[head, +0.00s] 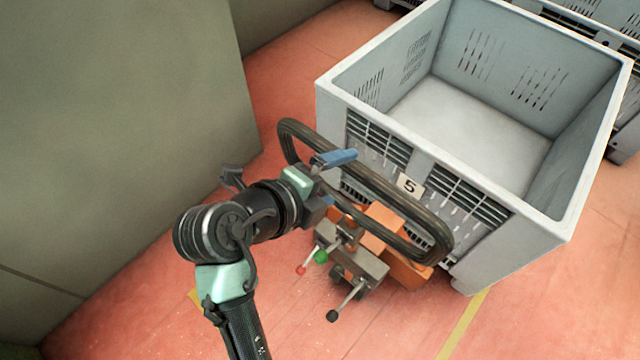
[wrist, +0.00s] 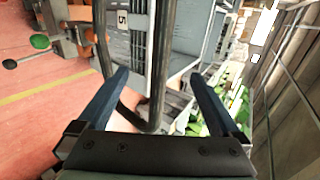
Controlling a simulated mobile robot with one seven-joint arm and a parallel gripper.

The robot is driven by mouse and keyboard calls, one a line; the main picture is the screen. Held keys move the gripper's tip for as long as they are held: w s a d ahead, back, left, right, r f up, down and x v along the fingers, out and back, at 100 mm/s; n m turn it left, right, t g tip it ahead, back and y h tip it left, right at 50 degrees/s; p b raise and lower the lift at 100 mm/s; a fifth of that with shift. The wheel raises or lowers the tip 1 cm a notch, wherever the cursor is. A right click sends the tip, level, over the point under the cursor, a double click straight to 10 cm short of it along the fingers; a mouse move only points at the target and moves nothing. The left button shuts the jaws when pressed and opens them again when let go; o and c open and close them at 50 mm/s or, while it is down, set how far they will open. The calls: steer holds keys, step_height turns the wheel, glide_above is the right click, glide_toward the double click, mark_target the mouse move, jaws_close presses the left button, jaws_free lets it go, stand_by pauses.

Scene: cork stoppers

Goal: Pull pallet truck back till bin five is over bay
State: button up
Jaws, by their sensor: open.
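Bin five, a large empty grey plastic bin (head: 440,165) with a "5" label (head: 410,185), stands in front of me to the right. The orange pallet truck (head: 405,272) is at its near side, its forks hidden. The truck's black loop handle (head: 390,190) rises in front of the bin. My gripper (head: 342,178) is open at the handle's left part. In the wrist view, the handle bar (wrist: 160,65) runs between the two blue fingers of my gripper (wrist: 160,75), with gaps on both sides. A yellow floor line (head: 464,322) shows near the bin's front; the bay's full outline is hidden.
A large grey-green block (head: 110,120) stands close on the left. More grey bins (head: 590,25) stand behind bin five. Levers with a red and a green knob (head: 320,257) sit on the truck. Red floor (head: 330,50) is open between the block and the bin.

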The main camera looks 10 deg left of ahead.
mark_target(352, 174)
steer(key=b+x, duration=0.4)
steer(key=x, duration=0.3)
steer(key=shift+f+b, duration=0.15)
steer(key=shift+b, duration=0.2)
steer(key=shift+w+d+f+b, duration=0.15)
steer(key=shift+w+d+b, duration=0.1)
steer(key=shift+w+b, duration=0.1)
jaws_close()
stand_by(0.9)
